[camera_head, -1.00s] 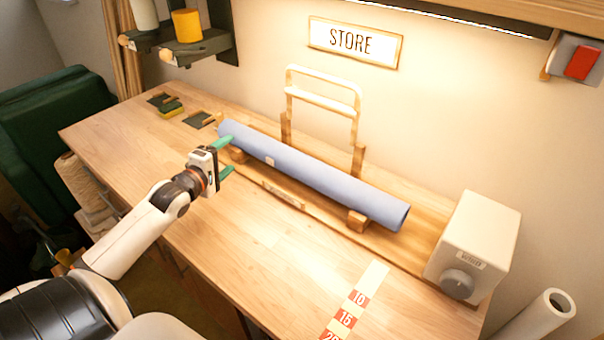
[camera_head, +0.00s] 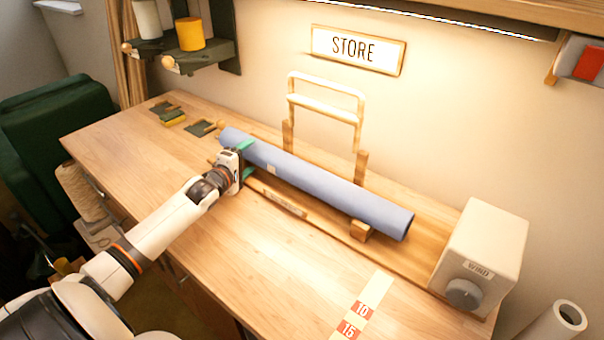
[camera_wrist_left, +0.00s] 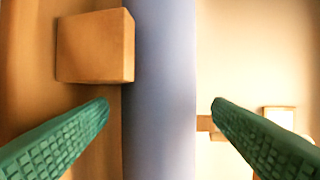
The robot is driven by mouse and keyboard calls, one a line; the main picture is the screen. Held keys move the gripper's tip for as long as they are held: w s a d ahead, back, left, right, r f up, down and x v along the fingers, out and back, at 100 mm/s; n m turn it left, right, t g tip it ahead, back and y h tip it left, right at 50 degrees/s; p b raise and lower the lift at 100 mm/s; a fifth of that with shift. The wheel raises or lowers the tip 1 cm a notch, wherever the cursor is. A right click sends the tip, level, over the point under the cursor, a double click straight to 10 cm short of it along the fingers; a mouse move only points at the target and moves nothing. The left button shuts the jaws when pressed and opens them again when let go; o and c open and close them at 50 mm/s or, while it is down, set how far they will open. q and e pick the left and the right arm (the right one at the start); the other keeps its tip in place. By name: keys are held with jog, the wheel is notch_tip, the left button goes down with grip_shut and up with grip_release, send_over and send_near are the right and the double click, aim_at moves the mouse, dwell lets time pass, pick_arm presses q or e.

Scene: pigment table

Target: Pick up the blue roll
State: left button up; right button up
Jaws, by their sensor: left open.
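The blue roll (camera_head: 318,183) lies slantwise on a wooden cradle on the table, its right end nearer the front. My left gripper (camera_head: 247,160) is open at the left part of the roll. One green finger shows above the roll's surface and the other on its near side. In the left wrist view, the roll (camera_wrist_left: 160,90) runs between the two open green fingers (camera_wrist_left: 160,104), with gaps on both sides. A wooden cradle block (camera_wrist_left: 95,46) sits beside the roll there. My right gripper is not in view.
A white box with a knob (camera_head: 484,255) stands at the table's right end. A wooden frame (camera_head: 326,105) rises behind the roll. A shelf with a yellow cylinder (camera_head: 190,34) hangs at the upper left. The front of the table (camera_head: 230,250) is mostly clear.

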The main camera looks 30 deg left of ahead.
pick_arm(q)
jog(key=x, duration=0.3)
jog(key=shift+w+f, duration=0.1)
jog(key=shift+w, duration=0.25)
jog(key=c, duration=1)
jog(key=shift+c, duration=0.8)
